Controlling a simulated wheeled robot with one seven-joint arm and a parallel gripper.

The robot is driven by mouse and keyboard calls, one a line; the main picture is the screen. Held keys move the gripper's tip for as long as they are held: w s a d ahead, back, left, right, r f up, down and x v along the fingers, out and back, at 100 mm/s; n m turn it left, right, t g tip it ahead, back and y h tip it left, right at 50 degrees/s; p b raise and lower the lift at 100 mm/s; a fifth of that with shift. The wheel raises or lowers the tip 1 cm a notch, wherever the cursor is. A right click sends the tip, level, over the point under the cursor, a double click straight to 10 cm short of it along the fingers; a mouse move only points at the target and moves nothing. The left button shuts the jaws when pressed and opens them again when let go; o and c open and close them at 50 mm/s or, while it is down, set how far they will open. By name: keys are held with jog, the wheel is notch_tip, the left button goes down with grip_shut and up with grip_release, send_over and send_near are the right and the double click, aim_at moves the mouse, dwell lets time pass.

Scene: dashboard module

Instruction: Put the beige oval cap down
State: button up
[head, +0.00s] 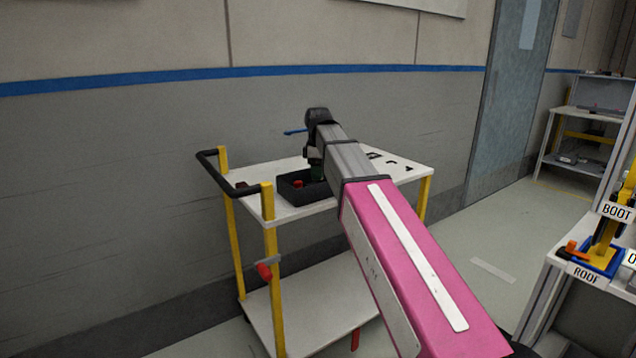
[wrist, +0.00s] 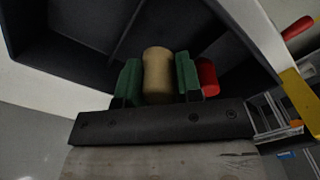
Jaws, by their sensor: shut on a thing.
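The beige oval cap (wrist: 158,75) sits between the two green fingers of my gripper (wrist: 158,80) in the wrist view. The fingers are shut on it from both sides. In the head view my gripper (head: 316,168) points down at the black tray (head: 292,192) on the cart, and my arm hides the cap there. In the wrist view the dark tray (wrist: 75,45) fills the background behind the cap. I cannot tell whether the cap touches the tray's floor.
A red part (wrist: 208,77) lies close beside the right finger. The cart's white top (head: 290,212) has several small dark parts at its right end (head: 390,160). A black handle (head: 235,185) rises at its left. A bench with labelled places (head: 585,272) stands at right.

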jog(key=shift+f, duration=1.85)
jog(key=shift+f, duration=0.1)
jog(key=o, duration=0.6)
notch_tip(320, 180, up, 12)
jog(key=shift+r, duration=0.15)
